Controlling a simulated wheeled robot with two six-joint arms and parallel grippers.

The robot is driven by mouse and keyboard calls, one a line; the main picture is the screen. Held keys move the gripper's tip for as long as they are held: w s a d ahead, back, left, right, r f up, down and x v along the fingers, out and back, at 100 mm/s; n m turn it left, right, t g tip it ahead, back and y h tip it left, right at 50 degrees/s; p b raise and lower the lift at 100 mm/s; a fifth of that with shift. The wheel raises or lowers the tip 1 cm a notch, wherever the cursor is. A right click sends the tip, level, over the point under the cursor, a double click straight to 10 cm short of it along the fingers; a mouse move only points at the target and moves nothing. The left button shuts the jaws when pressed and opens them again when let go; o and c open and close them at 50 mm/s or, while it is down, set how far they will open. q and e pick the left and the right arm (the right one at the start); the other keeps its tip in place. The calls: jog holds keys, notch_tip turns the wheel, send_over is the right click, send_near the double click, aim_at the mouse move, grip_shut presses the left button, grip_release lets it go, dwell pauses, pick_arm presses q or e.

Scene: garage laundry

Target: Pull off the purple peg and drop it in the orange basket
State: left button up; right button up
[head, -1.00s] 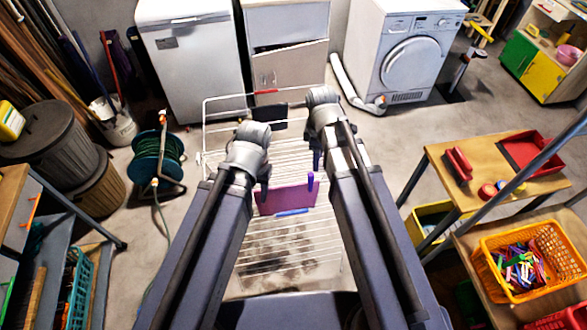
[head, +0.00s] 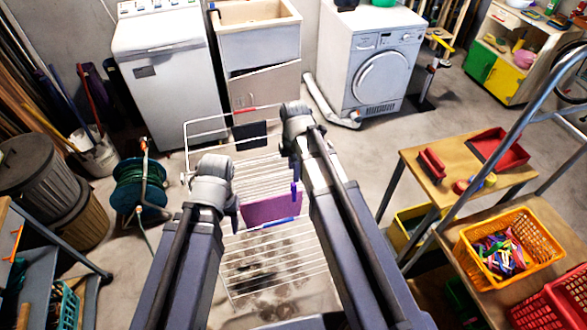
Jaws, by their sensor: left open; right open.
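A purple cloth (head: 268,210) hangs on the white wire drying rack (head: 262,270) in the middle of the head view. A small violet-blue upright piece (head: 294,192), which looks like the purple peg, shows at the cloth's upper right corner, just below my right gripper. My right gripper (head: 293,172) is open and partly hidden by its own arm; I cannot tell whether it touches the peg. My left gripper (head: 235,212) is open and empty beside the cloth's left edge. The orange basket (head: 545,236) stands on the right and holds several coloured pegs.
A dark cloth (head: 250,136) hangs further back on the rack. A blue bar (head: 279,223) lies under the purple cloth. A wooden table (head: 415,178) with red trays and the basket's shelf stand at right. A hose reel (head: 140,188) stands at left.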

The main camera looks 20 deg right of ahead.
aim_at(294, 184)
notch_tip(294, 184, down, 9)
jog(key=b, duration=0.8)
jog(key=shift+w, duration=0.15)
jog(key=shift+c, duration=0.2)
grip_shut()
jog(key=shift+r, duration=0.2)
jog(key=shift+r+p, duration=2.9)
jog(key=shift+p, duration=0.1)
